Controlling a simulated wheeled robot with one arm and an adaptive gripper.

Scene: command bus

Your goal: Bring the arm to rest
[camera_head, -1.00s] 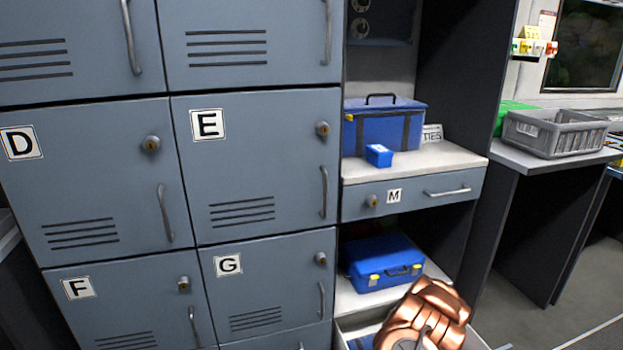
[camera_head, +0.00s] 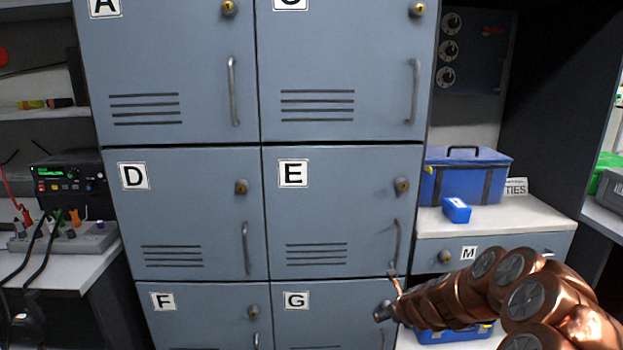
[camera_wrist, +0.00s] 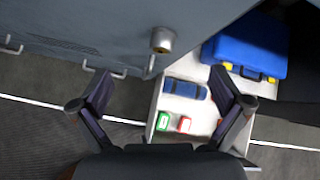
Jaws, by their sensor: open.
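My copper arm (camera_head: 500,290) reaches in from the lower right of the head view and points left, in front of lockers E and G. Its far end lies near the lower right of locker E; the fingers are not clear there. In the wrist view my gripper (camera_wrist: 160,80) is open, its two dark fingers wide apart with nothing held between them. Below it, an open drawer (camera_wrist: 172,130) holds a dark blue item (camera_wrist: 186,89) and small green (camera_wrist: 163,122) and red (camera_wrist: 184,124) items.
Grey lockers with handles, including D (camera_head: 185,225) and E (camera_head: 330,235), stand close ahead, shut. A blue toolbox (camera_head: 470,178) and small blue box (camera_head: 456,210) sit on the right shelf. A blue case (camera_wrist: 245,50) lies beside the drawer. Instruments (camera_head: 68,185) stand at left.

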